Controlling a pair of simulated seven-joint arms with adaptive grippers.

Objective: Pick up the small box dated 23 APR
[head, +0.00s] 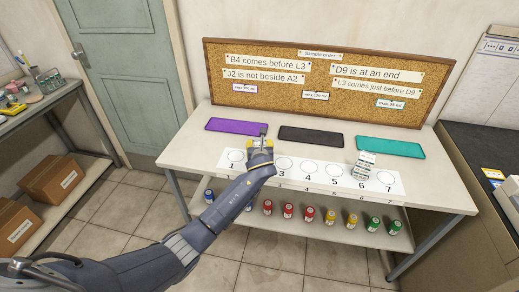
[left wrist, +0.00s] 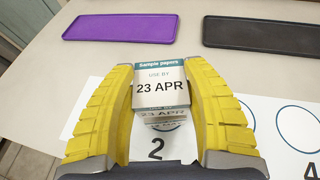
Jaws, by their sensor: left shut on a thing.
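The small box dated 23 APR (left wrist: 162,88) is white with a teal "Sample papers" band. In the left wrist view it sits between the two yellow fingers of my left gripper (left wrist: 162,95), which is shut on it. A box reading 21 APR (left wrist: 162,115) shows just below it, with part of another label under that, above printed circle 2. I cannot tell whether the held box touches the one below. In the head view my left gripper (head: 260,145) is over the left part of the number strip and mostly hides the boxes. My right gripper is not in view.
A stack of small boxes (head: 364,164) stands near circle 6 on the white number strip (head: 310,170). Purple (head: 237,126), black (head: 311,137) and teal (head: 390,147) trays lie behind it. A corkboard (head: 320,80) backs the table. Several coloured jars (head: 309,213) stand on the shelf below.

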